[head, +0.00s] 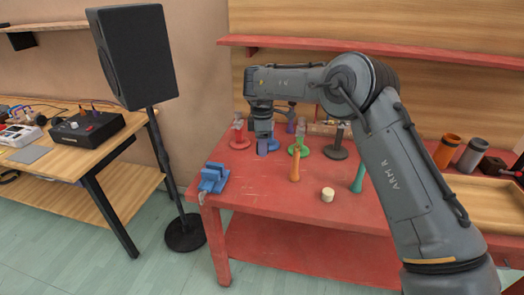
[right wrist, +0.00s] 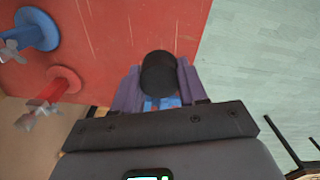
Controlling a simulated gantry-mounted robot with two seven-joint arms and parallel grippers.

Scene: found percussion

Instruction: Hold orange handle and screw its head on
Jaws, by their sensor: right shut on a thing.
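The orange handle (head: 295,164) stands upright on the red table, to the right of my right gripper (head: 264,146) and apart from it. A short cream cylindrical head (head: 327,194) lies on the table near the front, right of the orange handle. A green handle (head: 358,178) stands further right, partly behind my arm. My right gripper points down over the table's left part. In the right wrist view its purple fingers are shut on a black cylinder (right wrist: 158,72). Some blue shows between the fingers; I cannot tell what it is. My left gripper is not in view.
A blue vise (head: 213,178) sits at the red table's front left corner (head: 205,205). Red, blue, green and dark stands line the back; the red stand (right wrist: 62,85) and blue stand (right wrist: 38,30) show in the wrist view. A speaker (head: 135,55) stands left.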

